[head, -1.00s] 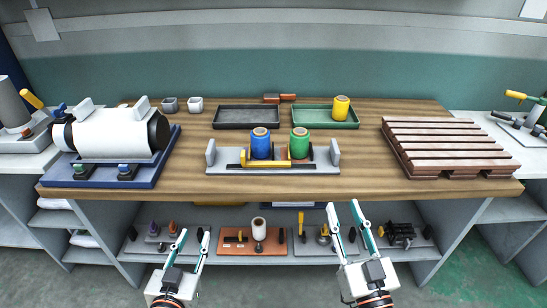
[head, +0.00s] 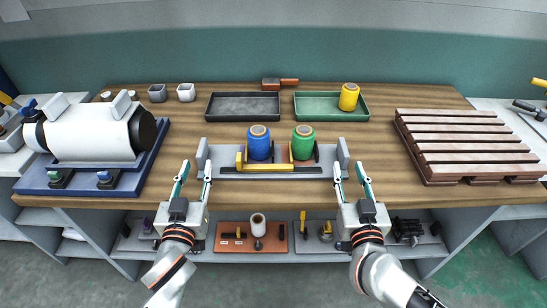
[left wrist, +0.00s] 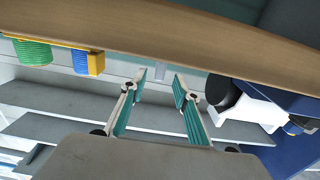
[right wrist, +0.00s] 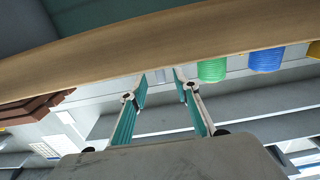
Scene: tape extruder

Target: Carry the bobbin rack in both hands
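The bobbin rack (head: 232,174) is a grey tray near the table's front edge, with an upright grey end plate at each side. It holds a blue bobbin (head: 259,143) and a green bobbin (head: 303,142), with a yellow bar along its front. My left gripper (head: 195,169) is open and empty at the left end plate. My right gripper (head: 349,172) is open and empty at the right end plate. In the left wrist view both fingers (left wrist: 160,74) are spread, with the plate's edge between them. I cannot tell whether either gripper touches the rack.
Behind the rack stand a black tray (head: 225,106) and a green tray (head: 325,116) with a yellow bobbin (head: 349,97). A white roller machine (head: 90,130) is at left, a brown slatted pallet (head: 470,142) at right. A shelf with tools is below.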

